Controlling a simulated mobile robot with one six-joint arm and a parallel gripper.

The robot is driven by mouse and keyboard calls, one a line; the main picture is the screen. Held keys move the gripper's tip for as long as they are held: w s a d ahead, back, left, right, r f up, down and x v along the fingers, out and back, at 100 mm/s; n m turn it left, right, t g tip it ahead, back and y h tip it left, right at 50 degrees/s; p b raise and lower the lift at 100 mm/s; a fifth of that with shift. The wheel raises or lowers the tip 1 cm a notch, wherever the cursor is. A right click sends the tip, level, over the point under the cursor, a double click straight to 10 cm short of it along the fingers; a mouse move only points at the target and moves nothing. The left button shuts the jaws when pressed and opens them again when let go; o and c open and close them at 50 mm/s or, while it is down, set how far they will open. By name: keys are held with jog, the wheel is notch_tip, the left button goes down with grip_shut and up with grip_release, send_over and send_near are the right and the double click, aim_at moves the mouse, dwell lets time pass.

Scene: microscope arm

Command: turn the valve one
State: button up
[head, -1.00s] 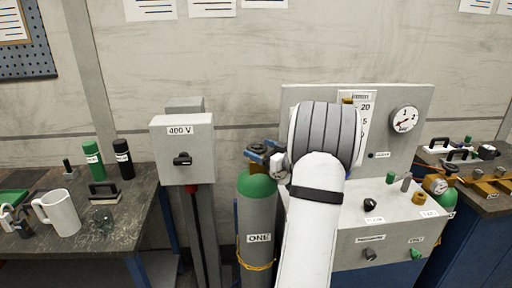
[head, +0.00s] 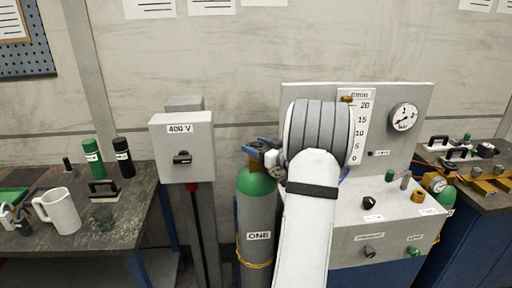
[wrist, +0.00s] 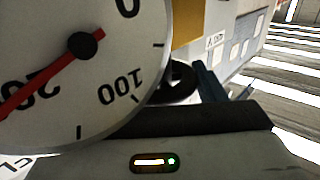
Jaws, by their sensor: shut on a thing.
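The grey gas cylinder labelled ONE (head: 257,220) stands upright with a green shoulder (head: 257,182) and a brass valve body (head: 254,161) on top. My gripper (head: 258,148) is at the top of this cylinder, its blue fingers closed at the valve. In the wrist view, a black round knob (wrist: 180,84) shows beside a blue finger (wrist: 208,84); most of the knob is hidden behind a large gauge. That white gauge (wrist: 110,60) has a red needle and fills the left of the wrist view.
A grey switch box marked 400 V (head: 182,147) stands left of the cylinder. A panel with a flow scale (head: 364,120) and a round gauge (head: 404,117) is behind my arm at right. A bench with a white mug (head: 62,212) is at far left.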

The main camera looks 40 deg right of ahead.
jog(key=shift+r+n+y+p, duration=0.1)
jog(key=shift+n+y+p, duration=0.2)
jog(key=shift+y, duration=0.1)
jog(key=n+g+y+p, duration=0.1)
jog(key=y, duration=0.1)
jog(key=shift+d+n+y, duration=0.1)
jog(key=shift+n+y, duration=0.3)
jog(key=shift+n+g+y+p, duration=0.8)
jog(key=shift+n+g+y, duration=0.8)
jog(key=shift+y, duration=0.6)
jog(key=o, duration=1)
